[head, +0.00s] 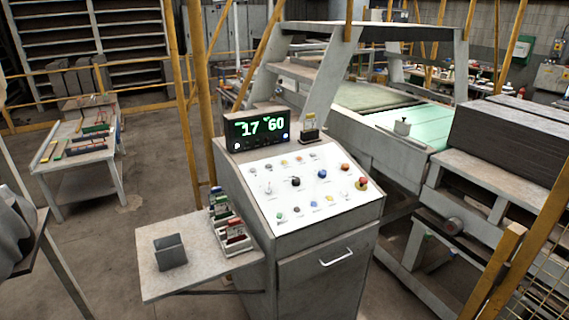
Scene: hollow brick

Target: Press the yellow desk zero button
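The control desk (297,258) stands in the middle, with a sloped white panel (305,223) full of small buttons and knobs. A small yellowish button (329,203) sits in the lower right part of the panel, and another yellow-orange one (299,159) sits in its top row. The labels are too small to read, so I cannot tell which is the zero button. A red button (362,182) with a yellow base is at the panel's right edge. Neither of my grippers is in view.
A side shelf (170,228) at the desk's left holds a dark grey block (170,252) and small boxes. Yellow posts (204,90) stand behind. A machine with a dark block (515,130) fills the right.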

